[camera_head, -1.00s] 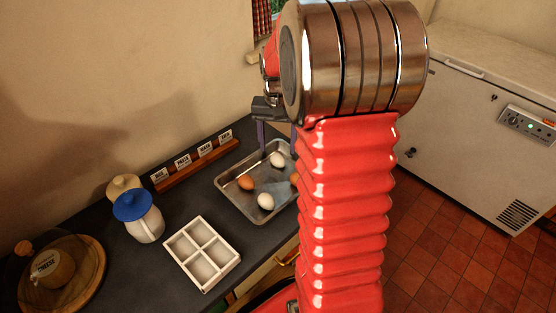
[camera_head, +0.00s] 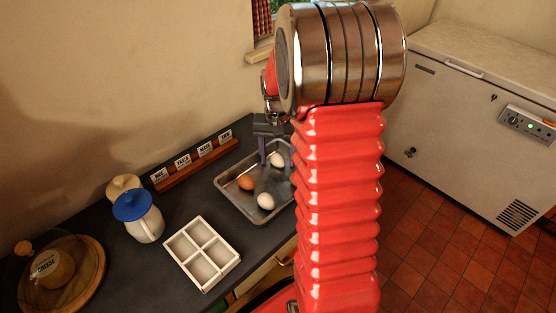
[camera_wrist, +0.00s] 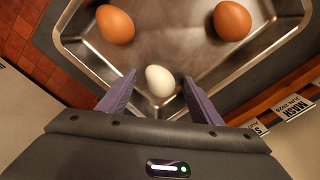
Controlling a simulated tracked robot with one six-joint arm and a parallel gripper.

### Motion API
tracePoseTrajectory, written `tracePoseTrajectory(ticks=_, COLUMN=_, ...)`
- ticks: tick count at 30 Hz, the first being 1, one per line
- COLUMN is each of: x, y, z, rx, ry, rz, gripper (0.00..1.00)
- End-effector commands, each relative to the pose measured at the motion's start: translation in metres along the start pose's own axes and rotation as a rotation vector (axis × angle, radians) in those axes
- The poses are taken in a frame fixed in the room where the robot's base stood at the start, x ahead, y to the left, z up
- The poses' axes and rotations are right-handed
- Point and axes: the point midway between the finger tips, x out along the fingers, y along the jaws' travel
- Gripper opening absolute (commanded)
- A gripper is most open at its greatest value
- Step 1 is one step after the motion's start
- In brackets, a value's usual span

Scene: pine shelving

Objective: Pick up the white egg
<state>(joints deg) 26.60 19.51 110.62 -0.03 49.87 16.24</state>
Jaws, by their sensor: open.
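A white egg (camera_head: 277,160) lies at the far end of a metal tray (camera_head: 226,197). In the wrist view this white egg (camera_wrist: 160,80) lies near a tray corner, between the fingertips of my gripper (camera_wrist: 158,84), with gaps on both sides. My gripper is open and empty. In the head view my gripper (camera_head: 275,155) is over the far end of the tray, partly hidden by my arm. A second white egg (camera_head: 265,201) lies nearer the tray's front. A brown egg (camera_head: 246,183) lies at the left; the wrist view shows two brown eggs (camera_wrist: 115,25) (camera_wrist: 232,20).
A white divided box (camera_head: 202,254) stands empty left of the tray. A blue-lidded jug (camera_head: 140,215) and a cheese dome (camera_head: 60,275) stand further left. A wooden rack of labels (camera_head: 195,163) runs along the wall, close behind the tray.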

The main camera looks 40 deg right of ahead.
Motion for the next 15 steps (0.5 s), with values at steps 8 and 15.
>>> tracePoseTrajectory(ticks=8, x=-0.0005, y=-0.0003, z=0.0000, rx=-0.001, ry=0.000, rz=0.000, gripper=0.59)
tracePoseTrajectory(ticks=15, x=-0.0007, y=-0.0005, z=0.0000, rx=-0.001, ry=0.000, rz=0.000, gripper=0.54)
